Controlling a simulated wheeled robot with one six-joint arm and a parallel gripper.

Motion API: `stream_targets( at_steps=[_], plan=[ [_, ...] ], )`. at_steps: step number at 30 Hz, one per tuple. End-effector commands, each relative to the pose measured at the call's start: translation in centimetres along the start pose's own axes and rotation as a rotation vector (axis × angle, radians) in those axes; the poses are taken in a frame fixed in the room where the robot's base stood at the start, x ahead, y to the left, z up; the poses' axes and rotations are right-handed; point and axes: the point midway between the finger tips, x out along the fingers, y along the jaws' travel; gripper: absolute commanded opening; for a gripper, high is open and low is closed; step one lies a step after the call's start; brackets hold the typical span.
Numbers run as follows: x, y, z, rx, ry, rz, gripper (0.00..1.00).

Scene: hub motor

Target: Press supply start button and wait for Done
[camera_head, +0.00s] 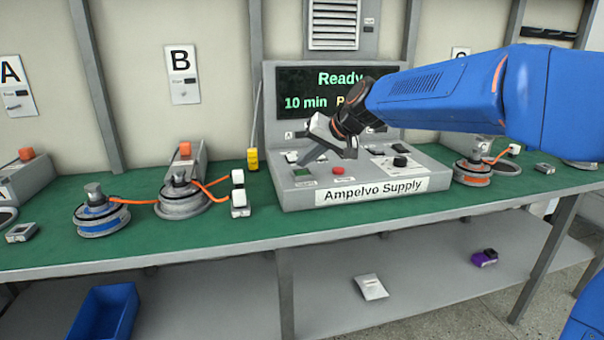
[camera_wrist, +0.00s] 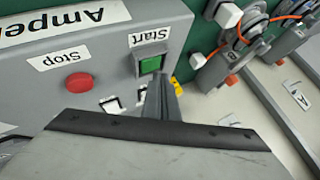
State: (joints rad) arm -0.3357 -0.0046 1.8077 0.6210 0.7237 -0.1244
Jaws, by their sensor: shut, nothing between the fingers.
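The grey Ampelvo Supply unit (camera_head: 420,190) stands on the green bench top. Its screen (camera_head: 292,92) reads "Ready" and "10 min"; my arm hides part of the lower line. The green Start button (camera_wrist: 150,64) sits in a square housing on the sloped panel, with its label beside it. The red Stop button (camera_wrist: 78,82) is beside it and also shows in the head view (camera_head: 337,170). My gripper (camera_head: 305,160) is shut and empty, reaching down over the panel. In the wrist view its fingertips (camera_wrist: 161,82) are very close to the Start button's housing; contact cannot be told.
Hub motors with orange cables, such as one with a blue ring (camera_head: 100,218), stand left and right of the unit. A yellow object (camera_head: 252,159) is at its left side. A black knob (camera_head: 400,161) is on the panel's right. A blue bin (camera_head: 105,312) sits below the bench.

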Motion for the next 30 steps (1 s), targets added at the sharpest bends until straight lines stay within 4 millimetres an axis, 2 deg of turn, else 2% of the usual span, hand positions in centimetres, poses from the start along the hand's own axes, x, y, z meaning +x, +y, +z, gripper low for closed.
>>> stream_targets(
  at_steps=[30],
  plan=[
    [0.76, 0.54, 0.56, 0.001, -0.001, 0.0, 0.0]
  ],
)
